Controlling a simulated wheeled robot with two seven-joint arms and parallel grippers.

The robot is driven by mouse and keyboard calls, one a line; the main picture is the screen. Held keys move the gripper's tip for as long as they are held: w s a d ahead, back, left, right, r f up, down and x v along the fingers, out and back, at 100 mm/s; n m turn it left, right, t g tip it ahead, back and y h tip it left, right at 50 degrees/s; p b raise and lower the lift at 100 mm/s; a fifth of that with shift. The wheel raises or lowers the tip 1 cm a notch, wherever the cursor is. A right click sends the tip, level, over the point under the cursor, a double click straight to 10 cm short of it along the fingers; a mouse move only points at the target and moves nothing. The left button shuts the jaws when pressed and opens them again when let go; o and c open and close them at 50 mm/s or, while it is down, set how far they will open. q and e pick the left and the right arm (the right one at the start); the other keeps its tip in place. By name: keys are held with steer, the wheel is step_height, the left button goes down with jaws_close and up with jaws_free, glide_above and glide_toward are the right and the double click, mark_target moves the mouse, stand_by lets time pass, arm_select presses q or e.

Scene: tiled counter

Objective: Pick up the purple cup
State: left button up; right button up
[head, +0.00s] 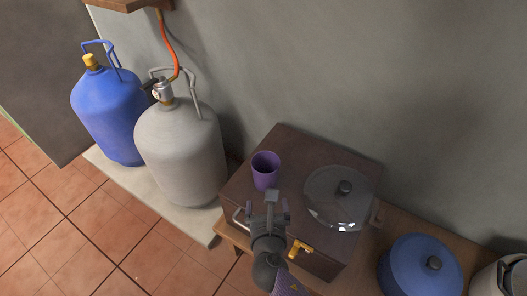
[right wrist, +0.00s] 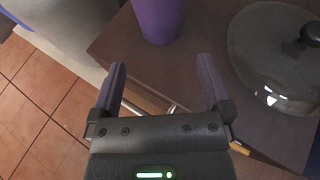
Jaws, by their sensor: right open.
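The purple cup (head: 265,171) stands upright on top of the dark brown wooden box (head: 290,143), near its left side. In the right wrist view the lower part of the cup (right wrist: 158,20) shows at the top, beyond the fingertips. My right gripper (head: 270,197) is just in front of the cup in the head view. Its two fingers (right wrist: 161,78) are spread apart with nothing between them, and the cup is ahead of the gap. My left gripper is not in view.
A glass lid (head: 338,199) with a dark knob lies on the box, right of the cup. A blue pot (head: 420,268) stands to the right. A grey gas bottle (head: 182,150) and a blue gas bottle (head: 108,112) stand left. A grey wall (head: 400,80) rises behind.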

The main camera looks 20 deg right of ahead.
mark_target(266, 187)
steer(key=b+x, duration=0.2)
steer(key=x, duration=0.1)
steer(key=b+x, duration=0.2)
steer(key=x, duration=0.1)
steer(key=f+b+x, duration=0.1)
steer(key=x, duration=0.2)
steer(key=shift+s+b, duration=0.2)
steer(key=shift+b, duration=0.2)
steer(key=shift+w+d, duration=0.15)
steer(key=shift+w, duration=0.5)
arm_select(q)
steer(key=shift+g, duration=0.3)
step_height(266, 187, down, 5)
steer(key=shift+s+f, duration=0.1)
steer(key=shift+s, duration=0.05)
arm_select(e)
steer(key=shift+d+r, duration=0.1)
steer(key=shift+r, duration=0.15)
steer(key=c, duration=0.9)
